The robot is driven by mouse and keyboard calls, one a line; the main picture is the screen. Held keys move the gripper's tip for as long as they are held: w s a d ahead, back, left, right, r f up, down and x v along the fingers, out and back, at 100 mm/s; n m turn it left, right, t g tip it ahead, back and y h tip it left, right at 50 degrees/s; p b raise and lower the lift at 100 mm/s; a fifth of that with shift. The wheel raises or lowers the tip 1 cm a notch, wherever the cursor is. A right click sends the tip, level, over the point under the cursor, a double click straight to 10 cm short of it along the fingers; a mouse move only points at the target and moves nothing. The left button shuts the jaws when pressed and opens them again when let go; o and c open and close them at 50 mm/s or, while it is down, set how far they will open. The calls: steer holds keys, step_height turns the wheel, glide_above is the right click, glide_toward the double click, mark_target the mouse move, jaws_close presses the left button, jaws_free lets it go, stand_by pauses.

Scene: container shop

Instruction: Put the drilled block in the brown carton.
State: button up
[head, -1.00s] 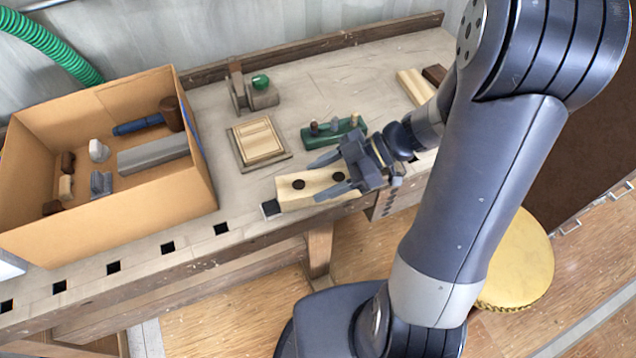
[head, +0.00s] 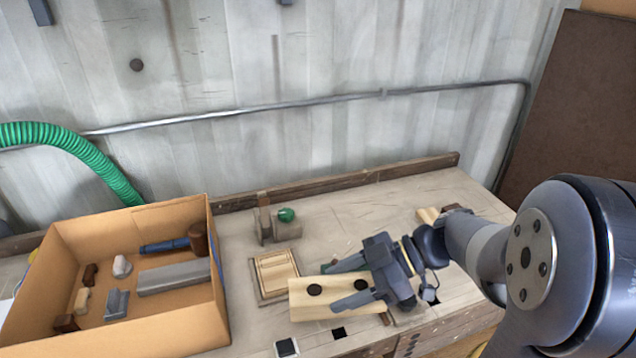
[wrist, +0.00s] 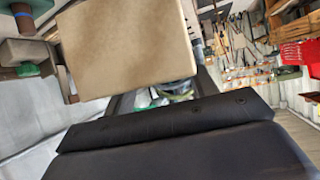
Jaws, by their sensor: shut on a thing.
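In the wrist view the block (wrist: 124,48) is a large tan face between the fingers. The brown carton (head: 168,328) stands open on the bench to the left of the block, with a gap between them. It holds a blue-handled mallet (head: 166,246), a long grey bar (head: 172,278) and several small pieces.
A framed wooden panel (head: 274,272) lies behind the block. A vise-like wooden tool with a green knob (head: 286,215) stands farther back. A green object is mostly hidden behind my gripper. A green hose (head: 80,152) hangs behind the carton.

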steer(key=w+d+r+m+t+h+p, duration=0.1)
steer(key=w+r+m+t+h+p, duration=0.15)
steer(key=w+m+t, duration=0.4)
steer(key=w+d+r+m+t+h+p, duration=0.1)
steer(key=w+d+r+m+t+p, duration=0.2)
steer(key=w, duration=0.7)
steer(key=w+d+f+m+t+h+p, duration=0.2)
steer(key=d+f+m+h+p, duration=0.2)
steer(key=d+m+h, duration=0.1)
steer(key=shift+f+m+t, duration=0.25)
steer(key=shift+m+t, duration=0.1)
steer(key=shift+w, duration=0.1)
